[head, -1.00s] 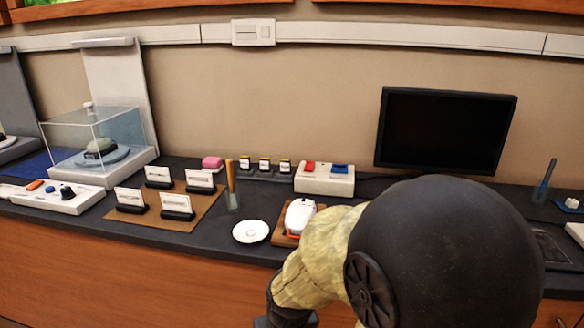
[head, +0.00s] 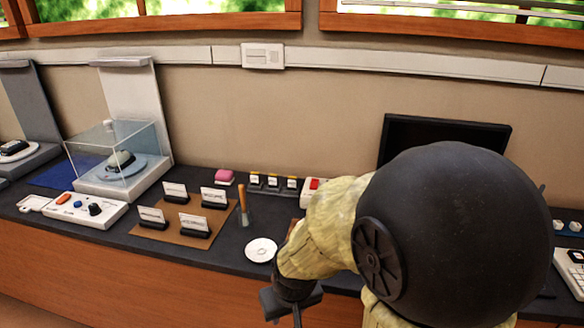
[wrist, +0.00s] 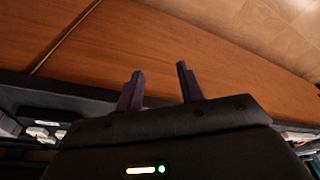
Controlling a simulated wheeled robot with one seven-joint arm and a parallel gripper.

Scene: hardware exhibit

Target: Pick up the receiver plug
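I cannot make out a receiver plug for certain in either view. Small white pieces on a blue pad (head: 568,227) at the far right of the counter are too small to identify. The wooden board with the white mouse is now almost wholly hidden behind my arm. My gripper (head: 292,306) hangs in front of the counter's front edge, below the white round dish (head: 261,250). In the wrist view my gripper (wrist: 159,74) has its two dark fingers apart, with nothing between them, facing the wooden counter front.
My arm hides part of the monitor (head: 400,135).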

